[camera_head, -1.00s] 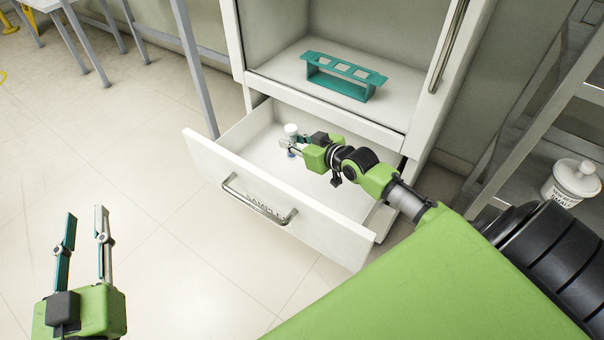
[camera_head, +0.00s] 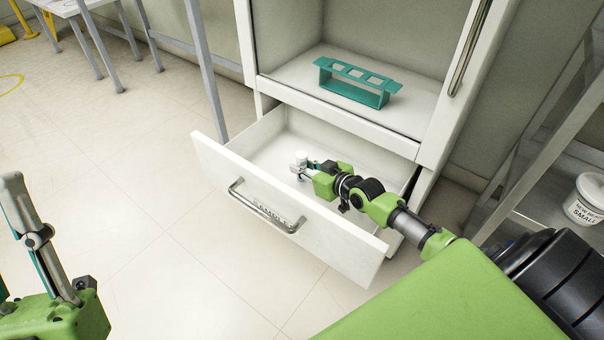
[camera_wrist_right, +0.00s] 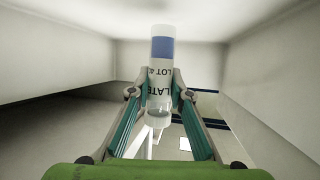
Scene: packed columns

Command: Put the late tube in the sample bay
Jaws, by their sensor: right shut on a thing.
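The late tube (camera_wrist_right: 160,75) is white with a blue band, and its label reads LATE and LOT in the right wrist view. My right gripper (camera_head: 305,169) is shut on it, one finger on each side. In the head view the tube's white top (camera_head: 301,156) shows inside the open drawer (camera_head: 215,160), behind its front panel. The drawer's label appears to read SAMPLE and is partly hidden by the handle. Whether the tube touches the drawer floor cannot be told. My left gripper (camera_head: 14,215) is cut off at the left edge; its fingers appear apart and empty.
An empty-looking teal rack (camera_head: 356,82) stands on the cabinet shelf above the drawer. A white labelled tub (camera_head: 587,200) sits on a metal rack at the right. Floor in front of the drawer is clear.

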